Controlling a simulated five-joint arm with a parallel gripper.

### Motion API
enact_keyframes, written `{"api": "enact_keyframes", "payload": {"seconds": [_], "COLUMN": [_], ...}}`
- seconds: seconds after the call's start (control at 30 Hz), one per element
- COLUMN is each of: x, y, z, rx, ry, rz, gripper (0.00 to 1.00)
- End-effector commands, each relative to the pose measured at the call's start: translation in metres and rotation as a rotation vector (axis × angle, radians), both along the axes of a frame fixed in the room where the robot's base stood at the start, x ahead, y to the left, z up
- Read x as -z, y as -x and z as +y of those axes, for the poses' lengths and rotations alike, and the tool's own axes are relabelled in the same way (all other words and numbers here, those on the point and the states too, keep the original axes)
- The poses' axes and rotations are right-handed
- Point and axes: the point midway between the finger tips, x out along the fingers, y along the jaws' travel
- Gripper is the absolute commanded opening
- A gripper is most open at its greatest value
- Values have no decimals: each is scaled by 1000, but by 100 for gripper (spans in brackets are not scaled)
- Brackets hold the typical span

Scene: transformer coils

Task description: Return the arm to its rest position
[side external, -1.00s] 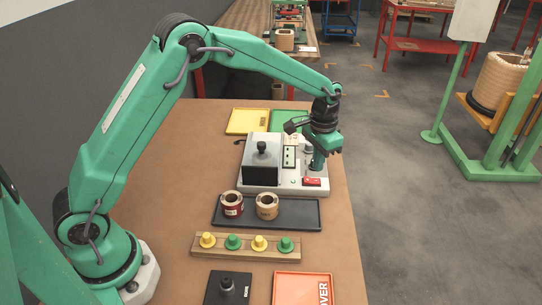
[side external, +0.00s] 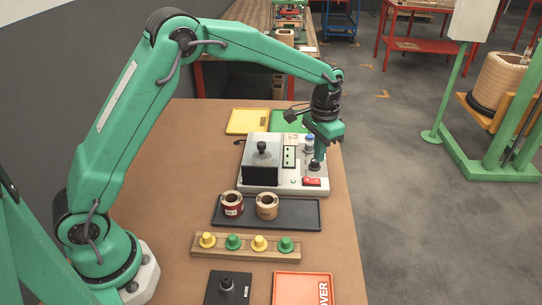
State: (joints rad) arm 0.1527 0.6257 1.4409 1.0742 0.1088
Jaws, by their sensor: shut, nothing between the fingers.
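My gripper (side external: 319,158) points down above the right part of the grey test machine (side external: 258,186), over its dark knob or post. Its fingers look close together and hold nothing visible. The fingertips are near the dark post (side external: 314,166), but I cannot tell whether they touch it. My green arm arches over the bench from the lower left.
A black tray (side external: 290,222) holds a red-banded coil (side external: 232,204) and a tan coil (side external: 267,206). A wooden rack (side external: 220,254) carries yellow and green plugs. Yellow (side external: 246,121) and green (side external: 290,120) trays lie behind the machine. The bench's left part is clear.

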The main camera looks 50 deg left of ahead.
Motion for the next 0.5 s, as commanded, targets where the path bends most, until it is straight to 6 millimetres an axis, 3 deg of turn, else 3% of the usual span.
{"api": "enact_keyframes", "payload": {"seconds": [0.23, 0.5], "x": [-21, -68], "y": [10, 44], "z": [6, 21], "rx": [-14, -48], "ry": [4, 14], "rz": [-28, -91], "gripper": [0, 0]}}
